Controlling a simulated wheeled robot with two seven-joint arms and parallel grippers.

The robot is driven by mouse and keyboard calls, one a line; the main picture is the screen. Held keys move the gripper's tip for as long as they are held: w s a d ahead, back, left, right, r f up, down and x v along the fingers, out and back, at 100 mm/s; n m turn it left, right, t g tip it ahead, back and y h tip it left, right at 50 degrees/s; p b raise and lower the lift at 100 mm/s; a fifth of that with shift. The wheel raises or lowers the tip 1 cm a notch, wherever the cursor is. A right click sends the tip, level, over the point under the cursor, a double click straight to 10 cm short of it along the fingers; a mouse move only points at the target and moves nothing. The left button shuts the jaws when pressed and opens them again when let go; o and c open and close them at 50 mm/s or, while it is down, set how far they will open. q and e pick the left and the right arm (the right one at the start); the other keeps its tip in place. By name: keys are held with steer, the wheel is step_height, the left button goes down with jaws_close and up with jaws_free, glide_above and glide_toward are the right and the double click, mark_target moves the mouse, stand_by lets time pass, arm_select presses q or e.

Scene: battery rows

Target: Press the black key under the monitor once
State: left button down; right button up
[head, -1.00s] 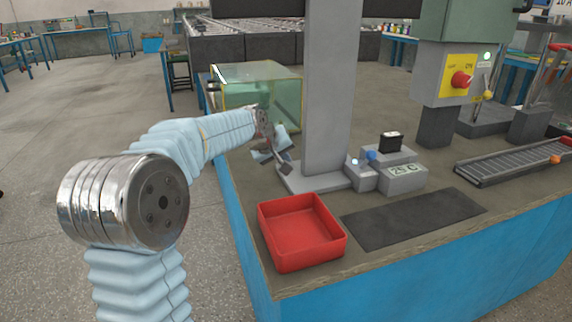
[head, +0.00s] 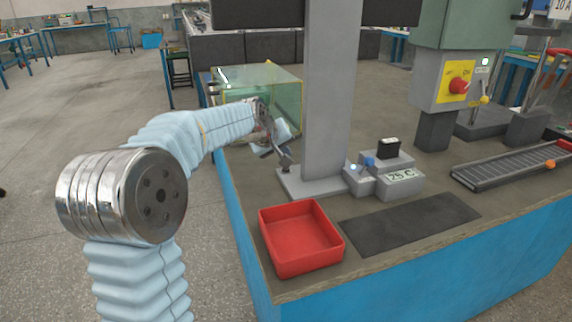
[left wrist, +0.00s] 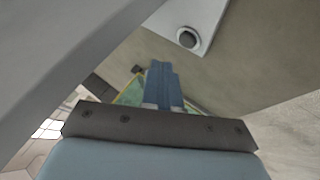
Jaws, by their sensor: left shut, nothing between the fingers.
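The black key (left wrist: 188,37) is a round dark button in a pale ring on the light grey base plate. It shows in the left wrist view, just beyond and right of my fingertips, with a gap in the picture. My left gripper (left wrist: 161,68) has its two blue fingers together, with nothing between them. In the head view my left gripper (head: 285,160) is angled down at the left edge of the base plate (head: 318,187), beside the grey column. The key cannot be clearly told from the fingertips there. The dark monitor (head: 258,10) is cut off at the top. My right gripper is out of view.
The grey column (head: 330,95) stands right of my gripper. A glass-like box (head: 285,85) is behind it. A red tray (head: 300,240), a dark mat (head: 410,224) and a small grey device (head: 403,182) stand on the table nearby.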

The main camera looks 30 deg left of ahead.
mark_target(284, 170)
arm_select(q)
steer(key=shift+r+p, duration=0.4)
steer(key=shift+r, duration=1.15)
